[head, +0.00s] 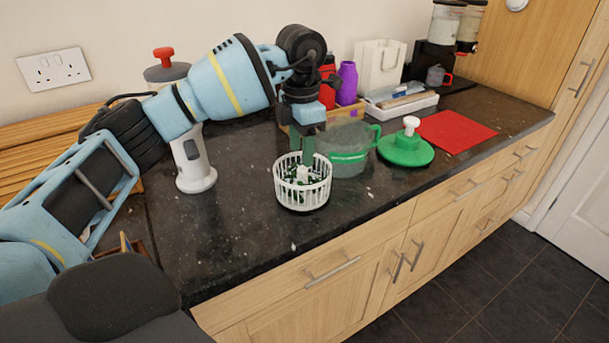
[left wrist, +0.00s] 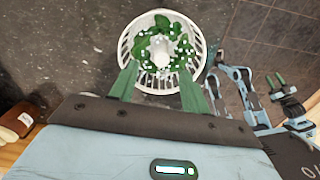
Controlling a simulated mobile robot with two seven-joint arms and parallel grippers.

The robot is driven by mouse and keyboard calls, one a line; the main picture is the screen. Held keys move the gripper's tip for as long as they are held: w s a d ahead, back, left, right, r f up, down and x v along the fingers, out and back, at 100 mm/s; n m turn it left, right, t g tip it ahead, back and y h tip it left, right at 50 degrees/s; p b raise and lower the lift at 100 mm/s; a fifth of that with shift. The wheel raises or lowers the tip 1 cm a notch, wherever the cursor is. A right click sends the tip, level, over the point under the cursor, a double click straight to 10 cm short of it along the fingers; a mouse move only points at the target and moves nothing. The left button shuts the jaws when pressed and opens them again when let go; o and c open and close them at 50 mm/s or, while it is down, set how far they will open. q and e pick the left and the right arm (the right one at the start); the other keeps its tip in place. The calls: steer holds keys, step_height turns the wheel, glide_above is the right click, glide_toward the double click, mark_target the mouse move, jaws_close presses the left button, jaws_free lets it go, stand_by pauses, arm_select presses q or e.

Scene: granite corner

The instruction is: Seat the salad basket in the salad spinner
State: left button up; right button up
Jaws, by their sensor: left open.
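The white slotted salad basket (head: 289,194) stands upright on the dark counter with green leaves and a white central post inside. It also shows in the left wrist view (left wrist: 126,48). My left gripper (head: 302,152) points down over the basket, its green fingers open and apart; the left wrist view shows the fingertips (left wrist: 158,70) on either side of the post. I cannot tell if they touch the basket. The clear salad spinner bowl (head: 347,155) with a green handle stands just right of and behind the basket. My right gripper (left wrist: 276,82) shows small in the left wrist view, fingers apart.
The green lid (head: 405,152) with a white knob lies right of the bowl. A red mat (head: 456,131), white tray (head: 408,106), purple bottle (head: 347,84) and white appliance (head: 195,165) stand around. Counter in front of the basket is clear up to its edge.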

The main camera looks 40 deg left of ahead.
mark_target(302, 167)
arm_select(q)
steer(key=shift+s, duration=0.15)
steer(key=shift+d+f, duration=0.1)
steer(key=shift+f, duration=3.7)
jaws_close()
steer(key=shift+r, duration=0.2)
